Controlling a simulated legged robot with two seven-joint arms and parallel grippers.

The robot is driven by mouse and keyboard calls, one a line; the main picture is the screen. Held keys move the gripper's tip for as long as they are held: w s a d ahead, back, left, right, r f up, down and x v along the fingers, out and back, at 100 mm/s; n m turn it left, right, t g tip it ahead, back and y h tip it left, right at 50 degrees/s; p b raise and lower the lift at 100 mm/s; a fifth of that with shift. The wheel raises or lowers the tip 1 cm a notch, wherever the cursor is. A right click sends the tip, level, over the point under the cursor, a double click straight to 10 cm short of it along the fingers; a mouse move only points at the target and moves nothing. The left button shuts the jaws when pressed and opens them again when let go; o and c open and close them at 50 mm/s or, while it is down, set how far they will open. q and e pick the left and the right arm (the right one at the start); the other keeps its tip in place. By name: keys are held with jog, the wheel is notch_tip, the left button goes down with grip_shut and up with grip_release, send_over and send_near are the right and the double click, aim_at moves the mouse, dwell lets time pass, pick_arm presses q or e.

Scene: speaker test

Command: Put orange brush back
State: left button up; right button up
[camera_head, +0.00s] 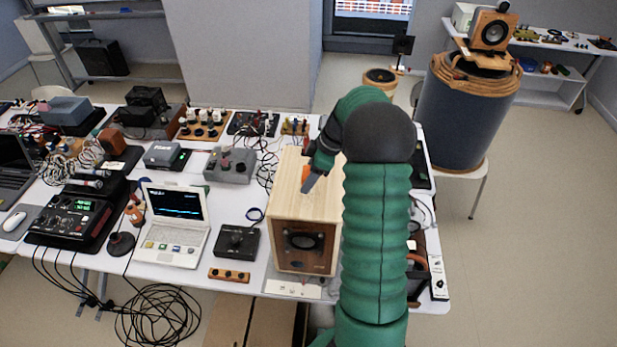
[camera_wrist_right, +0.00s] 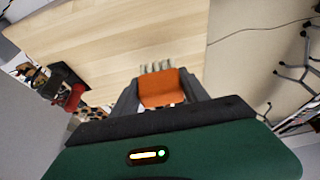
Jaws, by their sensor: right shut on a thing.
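An orange brush (camera_head: 306,175) is held at the top of a wooden speaker box (camera_head: 305,225) in the head view. My right gripper (camera_head: 309,178) is shut on the brush, and the green arm comes in from the right. In the right wrist view the brush's orange block (camera_wrist_right: 160,88) sits between the dark fingers of my right gripper (camera_wrist_right: 158,95), with pale bristle tufts beyond it over the wooden top (camera_wrist_right: 130,45). I cannot tell whether the bristles touch the wood. My left gripper is not in view.
The white table (camera_head: 228,210) is crowded with a white laptop (camera_head: 175,225), a black mixer (camera_head: 75,215), a grey control box (camera_head: 230,164) and a black box (camera_head: 237,242). A large dark drum (camera_head: 465,115) stands at the right. Loose cables lie on the floor at front left.

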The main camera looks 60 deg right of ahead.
jog(key=f, duration=0.1)
jog(key=f+p, duration=0.1)
jog(key=f, duration=0.1)
jog(key=shift+a+f+p, duration=0.1)
jog(key=shift+a+p, duration=0.15)
jog(key=shift+p, duration=0.1)
jog(key=shift+f, duration=0.15)
jog(key=o, duration=1.2)
jog(key=shift+o, duration=0.6)
jog(key=shift+d, duration=0.15)
